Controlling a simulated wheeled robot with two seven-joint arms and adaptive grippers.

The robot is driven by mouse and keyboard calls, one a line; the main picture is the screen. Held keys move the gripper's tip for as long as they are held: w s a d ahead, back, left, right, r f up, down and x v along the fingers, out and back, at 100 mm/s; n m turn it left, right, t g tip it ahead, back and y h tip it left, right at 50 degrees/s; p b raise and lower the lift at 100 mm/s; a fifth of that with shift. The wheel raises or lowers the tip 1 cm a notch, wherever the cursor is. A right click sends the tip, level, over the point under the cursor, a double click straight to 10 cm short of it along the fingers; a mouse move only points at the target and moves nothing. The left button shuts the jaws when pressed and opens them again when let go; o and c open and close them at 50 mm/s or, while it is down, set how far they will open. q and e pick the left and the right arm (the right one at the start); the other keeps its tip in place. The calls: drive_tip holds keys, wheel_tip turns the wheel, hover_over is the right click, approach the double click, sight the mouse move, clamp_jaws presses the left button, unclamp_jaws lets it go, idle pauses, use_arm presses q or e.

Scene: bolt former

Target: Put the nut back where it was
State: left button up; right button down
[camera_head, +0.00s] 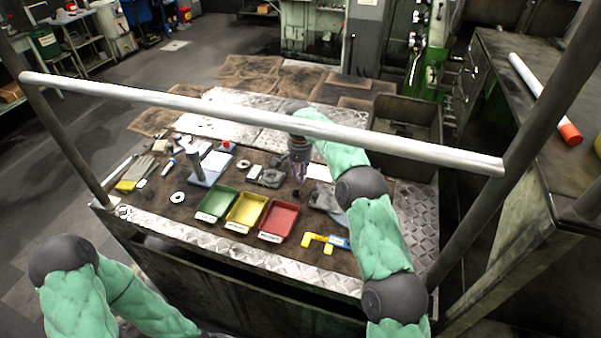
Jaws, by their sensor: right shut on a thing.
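My right gripper (299,175) points down over the middle of the bench, behind the yellow and red trays. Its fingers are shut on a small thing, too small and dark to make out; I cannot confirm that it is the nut. A pale ring-shaped piece (178,197) lies flat on the bench at the left, and a smaller one (142,184) lies farther left; either could be a nut or a washer. A blue plate with an upright grey post (196,167) stands behind the green tray. My left arm shows at the lower left; its gripper is out of view.
Green (217,203), yellow (246,210) and red (279,219) trays stand in a row, apparently empty. A yellow and blue tool (325,243) lies right of them. A white rail (250,113) crosses the view.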

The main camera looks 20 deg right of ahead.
drive_tip(key=shift+f, duration=0.65)
drive_tip(key=c, duration=0.9)
unclamp_jaws()
